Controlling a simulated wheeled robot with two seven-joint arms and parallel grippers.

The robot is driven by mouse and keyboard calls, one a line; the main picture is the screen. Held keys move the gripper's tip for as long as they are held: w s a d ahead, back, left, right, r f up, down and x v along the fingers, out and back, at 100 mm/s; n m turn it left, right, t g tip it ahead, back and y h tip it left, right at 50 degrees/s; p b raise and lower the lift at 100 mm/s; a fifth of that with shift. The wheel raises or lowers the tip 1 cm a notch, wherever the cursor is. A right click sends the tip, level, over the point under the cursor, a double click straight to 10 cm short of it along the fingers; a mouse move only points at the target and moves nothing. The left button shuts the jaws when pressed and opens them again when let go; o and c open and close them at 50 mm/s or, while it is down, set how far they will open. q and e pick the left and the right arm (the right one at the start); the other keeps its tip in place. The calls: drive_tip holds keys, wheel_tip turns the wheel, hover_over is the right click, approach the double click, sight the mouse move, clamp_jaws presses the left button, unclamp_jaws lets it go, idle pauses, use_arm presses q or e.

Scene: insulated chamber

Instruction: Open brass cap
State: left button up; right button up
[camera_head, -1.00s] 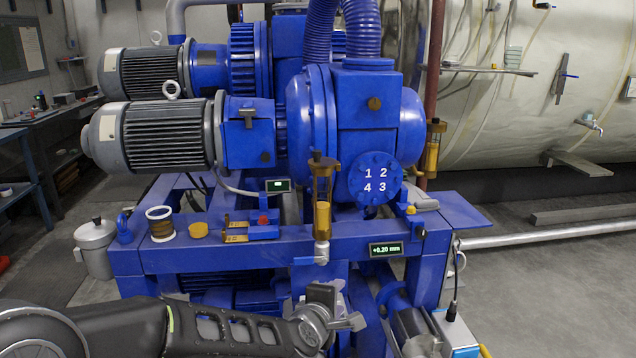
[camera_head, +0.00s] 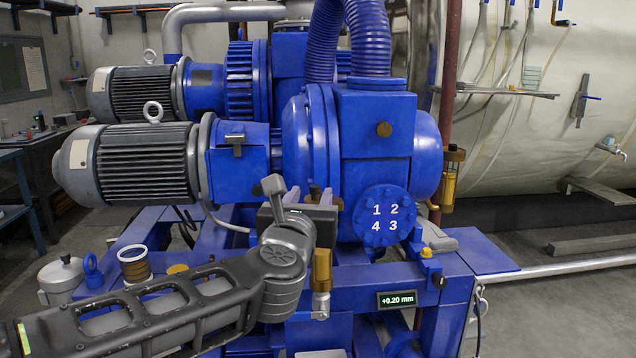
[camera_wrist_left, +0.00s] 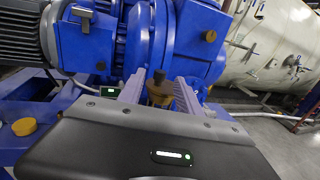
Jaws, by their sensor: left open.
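A brass fitting (camera_head: 321,268) stands upright at the front edge of the blue pump frame, with a silver lower end. Its dark-topped upper part, the brass cap (camera_wrist_left: 160,92), shows in the left wrist view between my fingers. My left gripper (camera_head: 314,196) is open at the top of this fitting, one finger on each side, with gaps still seen beside the cap. In the left wrist view the gripper (camera_wrist_left: 160,92) spans it too. In the head view my gripper and wrist hide most of the cap. My right gripper is not in view.
A blue pump with a numbered round plate (camera_head: 384,215) stands close behind. A display (camera_head: 396,299) reads +0.20 mm. A jar (camera_head: 135,265) and a yellow disc (camera_wrist_left: 24,127) sit on the frame at left. A second brass fitting (camera_head: 450,180) is at right.

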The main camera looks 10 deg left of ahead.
sight(316, 186)
use_arm(q)
drive_tip(key=shift+w+a+p, duration=0.15)
drive_tip(key=shift+w+p, duration=0.15)
drive_tip(key=shift+w, duration=1.7)
drive_tip(key=shift+w+a+p, duration=0.1)
drive_tip(key=shift+w+p, duration=0.15)
drive_tip(key=shift+w, duration=1.7)
clamp_jaws()
